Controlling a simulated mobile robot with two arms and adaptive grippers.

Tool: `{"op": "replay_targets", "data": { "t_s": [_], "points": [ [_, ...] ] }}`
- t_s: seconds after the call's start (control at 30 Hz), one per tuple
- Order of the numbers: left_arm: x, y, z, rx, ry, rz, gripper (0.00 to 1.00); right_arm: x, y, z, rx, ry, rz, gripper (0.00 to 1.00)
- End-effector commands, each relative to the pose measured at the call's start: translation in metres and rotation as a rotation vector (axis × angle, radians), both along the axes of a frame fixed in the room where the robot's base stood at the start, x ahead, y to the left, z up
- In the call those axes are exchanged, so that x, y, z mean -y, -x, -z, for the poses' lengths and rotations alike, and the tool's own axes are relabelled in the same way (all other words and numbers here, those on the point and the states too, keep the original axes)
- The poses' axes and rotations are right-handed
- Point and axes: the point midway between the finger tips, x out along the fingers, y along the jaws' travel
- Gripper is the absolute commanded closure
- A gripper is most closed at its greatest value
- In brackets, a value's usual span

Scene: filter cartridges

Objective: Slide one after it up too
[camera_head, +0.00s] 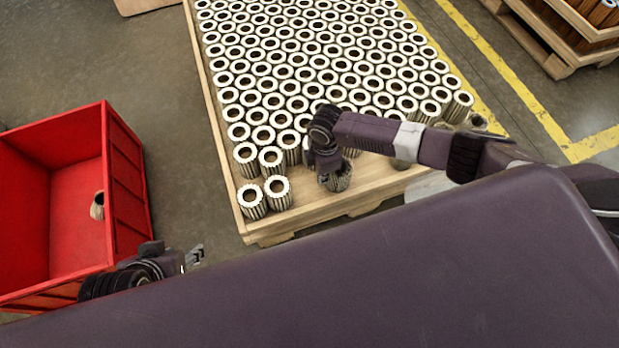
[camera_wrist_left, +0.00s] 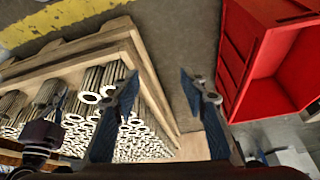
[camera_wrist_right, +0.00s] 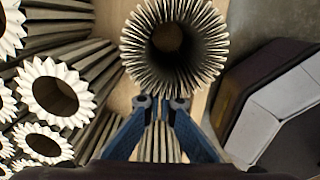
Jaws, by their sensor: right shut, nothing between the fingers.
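Pleated filter cartridges with pale ring tops (camera_head: 276,190) stand upright in dense rows on a wooden pallet (camera_head: 300,215). My right gripper (camera_wrist_right: 162,103) is shut and empty. Its fingertips are at the near side of one cartridge (camera_wrist_right: 172,45), whose open dark bore faces the right wrist camera; whether they touch it I cannot tell. In the head view, my right arm partly hides a cartridge (camera_head: 341,178) by the pallet's near edge. My left gripper (camera_head: 193,258) is open and empty, off the pallet beside the red bin; its spread fingers show in the left wrist view (camera_wrist_left: 160,80).
The red bin (camera_head: 128,180) stands left of the pallet, with one cartridge (camera_head: 97,206) inside. Bare wood shows along the pallet's near edge. Another pallet (camera_head: 540,50) with orange-brown goods is at the top right. Grey floor lies between bin and pallet.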

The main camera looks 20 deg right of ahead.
Motion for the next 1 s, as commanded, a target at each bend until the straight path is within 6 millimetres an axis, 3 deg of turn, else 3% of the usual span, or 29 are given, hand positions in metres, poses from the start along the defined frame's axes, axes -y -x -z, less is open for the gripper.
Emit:
{"op": "replay_targets", "data": {
  "t_s": [0.13, 0.23, 0.4, 0.83, 1.0],
  "points": [
    [-0.010, 0.034, -0.006, -0.130, -0.026, -0.011, 0.60, 0.041, 0.000, -0.004, -0.004, 0.006, 0.009, 1.00],
    [-0.009, 0.033, -0.010, -0.130, -0.026, -0.010, 0.60, 0.066, 0.000, -0.002, -0.003, 0.005, 0.006, 1.00],
    [-0.009, 0.033, -0.011, -0.129, -0.026, -0.010, 0.60, 0.089, -0.002, 0.000, -0.002, 0.002, 0.002, 1.00],
    [-0.009, 0.032, -0.010, -0.127, -0.026, -0.011, 0.60, 0.093, -0.003, 0.000, 0.000, 0.001, 0.000, 1.00],
    [-0.009, 0.032, -0.010, -0.126, -0.024, -0.010, 0.60, 0.092, -0.004, -0.011, 0.002, 0.000, 0.000, 1.00]
  ]
}}
